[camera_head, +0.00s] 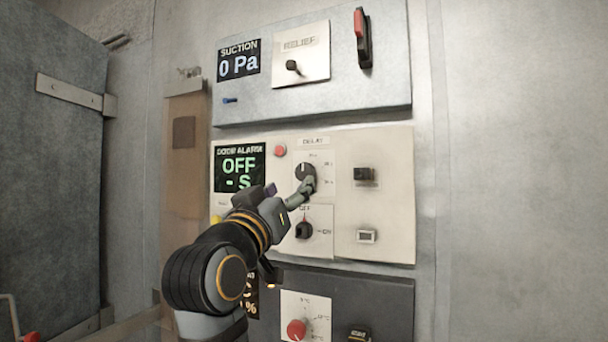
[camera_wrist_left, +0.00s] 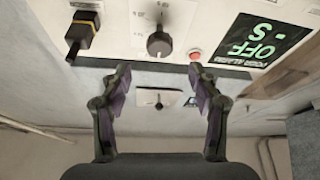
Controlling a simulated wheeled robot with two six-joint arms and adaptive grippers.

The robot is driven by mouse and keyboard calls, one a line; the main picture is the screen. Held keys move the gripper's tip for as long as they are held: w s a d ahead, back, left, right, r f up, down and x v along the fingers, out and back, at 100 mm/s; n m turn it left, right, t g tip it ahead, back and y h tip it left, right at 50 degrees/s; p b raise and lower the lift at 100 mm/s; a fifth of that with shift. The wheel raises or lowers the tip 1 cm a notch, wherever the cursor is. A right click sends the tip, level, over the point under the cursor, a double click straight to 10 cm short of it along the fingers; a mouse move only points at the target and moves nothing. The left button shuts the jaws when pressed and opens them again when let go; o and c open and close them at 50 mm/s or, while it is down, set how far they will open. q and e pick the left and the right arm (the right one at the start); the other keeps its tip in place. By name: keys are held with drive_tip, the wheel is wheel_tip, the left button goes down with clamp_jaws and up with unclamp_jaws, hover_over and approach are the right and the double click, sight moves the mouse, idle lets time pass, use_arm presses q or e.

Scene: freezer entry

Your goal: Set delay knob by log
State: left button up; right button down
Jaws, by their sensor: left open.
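The delay knob (camera_head: 304,171) is a round dark knob with a pale pointer mark near its top, under a "DELAY" label (camera_head: 313,141). The labels around it are too small to read. It also shows in the left wrist view (camera_wrist_left: 159,44), upside down. The door alarm display (camera_head: 239,168) reads "OFF" and "- S" in green. My left gripper (camera_head: 287,192) is open and empty in front of the panel, with one finger overlapping the knob's lower edge in the head view. In the wrist view the knob lies beyond the open fingers; contact cannot be told. No log is readable.
A red button (camera_head: 280,150) sits left of the knob, and an off/on knob (camera_head: 304,230) below it. A black switch (camera_head: 364,175) is to the right. Above are the relief knob (camera_head: 293,66) and red-topped lever (camera_head: 362,38). A red knob (camera_head: 297,329) is lower down.

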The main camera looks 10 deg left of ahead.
sight(303, 173)
use_arm(q)
drive_tip(key=p+x, duration=0.5)
drive_tip(key=x, duration=0.4)
drive_tip(key=shift+w+d+r, duration=0.1)
drive_tip(key=shift+r, duration=0.1)
drive_tip(key=shift+w, duration=0.3)
drive_tip(key=shift+f, duration=0.1)
drive_tip(key=c, duration=1.2)
